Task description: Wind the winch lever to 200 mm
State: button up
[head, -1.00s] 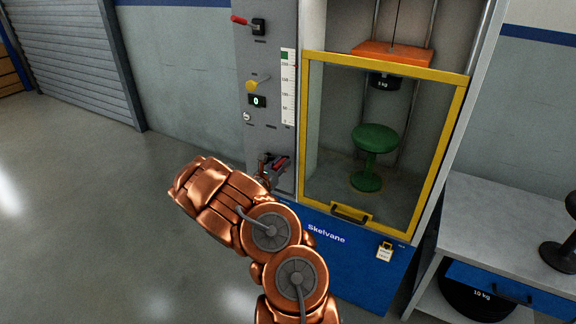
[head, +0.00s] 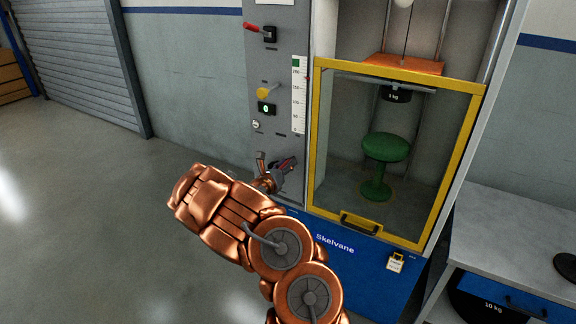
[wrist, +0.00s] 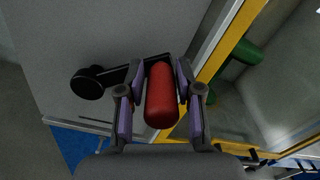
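The winch lever's red handle (wrist: 160,97) fills the middle of the wrist view. Its black crank arm and round hub (wrist: 88,84) lie to its left against the grey panel. My gripper (wrist: 160,80) straddles the handle, one purple-padded finger on each side, with what look like narrow gaps. In the head view my gripper (head: 280,170) is at the lower panel and partly hides the lever (head: 287,164). The height scale (head: 299,94) has a green mark near its top; its numbers are small. The black display (head: 266,108) seems to read 0.
Above are a yellow knob (head: 263,92) and a red-handled switch (head: 262,31). Right of the panel, a yellow-framed guard (head: 398,75) covers a green stool (head: 384,160) under a hanging weight (head: 396,94). A workbench (head: 520,235) stands at right. Open floor lies left.

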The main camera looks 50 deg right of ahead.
jog(key=shift+o, duration=1.3)
jog(key=s+a, duration=0.1)
jog(key=a, duration=1.1)
jog(key=shift+s, duration=0.25)
